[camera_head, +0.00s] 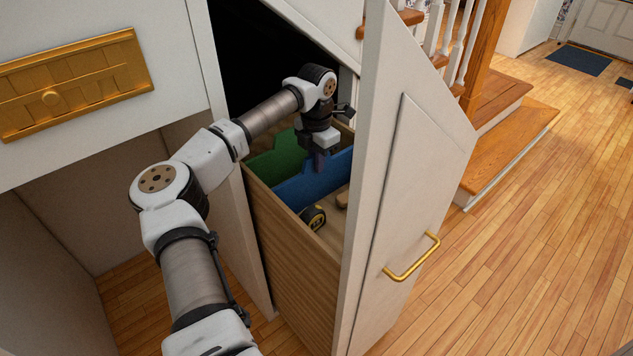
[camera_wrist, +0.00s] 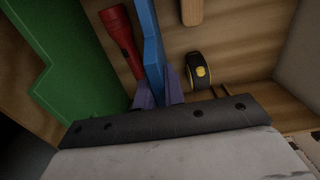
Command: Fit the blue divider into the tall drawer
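The blue divider (camera_head: 309,187) is inside the tall drawer (camera_head: 292,262), standing across its width with its top edge near the rim level. It also shows in the wrist view (camera_wrist: 150,42). My gripper (camera_head: 319,160) points down into the drawer at the middle of the divider. In the wrist view its purple fingertips (camera_wrist: 158,92) lie on either side of the blue divider, close against it, and appear shut on it. The divider's lower edge is hidden, so I cannot tell whether it rests on the drawer floor.
A green divider (camera_head: 275,160) stands behind the blue one. A red flashlight (camera_wrist: 122,42) lies between them. A tape measure (camera_head: 313,217) and a wooden piece (camera_head: 342,200) lie in the front compartment. The white drawer front (camera_head: 410,190) with brass handle (camera_head: 411,258) stands to the right.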

